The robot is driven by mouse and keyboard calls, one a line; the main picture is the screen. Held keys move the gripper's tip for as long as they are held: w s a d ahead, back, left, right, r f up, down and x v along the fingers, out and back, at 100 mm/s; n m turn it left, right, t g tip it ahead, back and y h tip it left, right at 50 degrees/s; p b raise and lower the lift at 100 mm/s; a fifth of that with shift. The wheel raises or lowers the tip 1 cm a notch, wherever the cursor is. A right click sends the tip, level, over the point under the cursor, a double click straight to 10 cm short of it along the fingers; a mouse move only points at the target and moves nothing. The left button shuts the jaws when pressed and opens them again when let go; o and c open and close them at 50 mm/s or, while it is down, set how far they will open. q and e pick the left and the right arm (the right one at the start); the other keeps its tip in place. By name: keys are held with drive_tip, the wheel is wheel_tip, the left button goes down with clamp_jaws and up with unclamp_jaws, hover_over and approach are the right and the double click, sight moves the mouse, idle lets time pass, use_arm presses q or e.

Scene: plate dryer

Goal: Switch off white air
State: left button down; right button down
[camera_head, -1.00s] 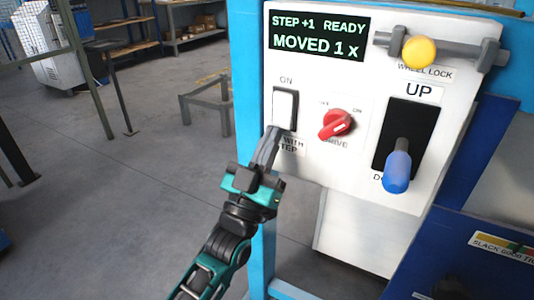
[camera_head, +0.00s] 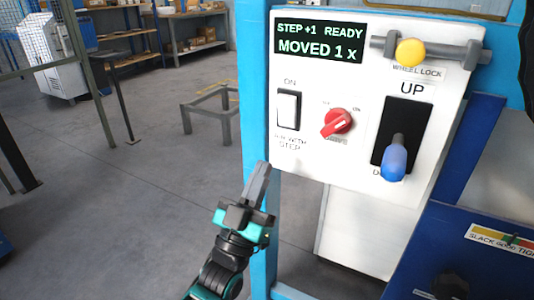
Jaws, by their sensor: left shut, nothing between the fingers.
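The white rocker switch (camera_head: 288,110) sits in a black frame on the left of the white control panel (camera_head: 330,170). The label above it reads "ON", and the label below ends in "WITH STEP". Which way the rocker is tipped is hard to tell. My left gripper (camera_head: 260,178) is below and to the left of the switch, apart from it, in front of the blue post. Its fingers are shut and empty, pointing up. My right gripper is not in view.
The panel also carries a display (camera_head: 318,43) reading "STEP +1 READY, MOVED 1 x", a red rotary knob (camera_head: 337,123), a blue-handled lever (camera_head: 393,160) and a yellow wheel-lock knob (camera_head: 410,52). A blue post (camera_head: 256,90) borders the panel. Open floor lies left.

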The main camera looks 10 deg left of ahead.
use_arm(q)
drive_tip(key=v, duration=0.3)
drive_tip(key=w+f+v, duration=0.1)
drive_tip(key=v, duration=0.1)
drive_tip(key=shift+s+d+f, duration=0.1)
drive_tip(key=shift+s+f, duration=0.1)
drive_tip(key=shift+s, duration=0.05)
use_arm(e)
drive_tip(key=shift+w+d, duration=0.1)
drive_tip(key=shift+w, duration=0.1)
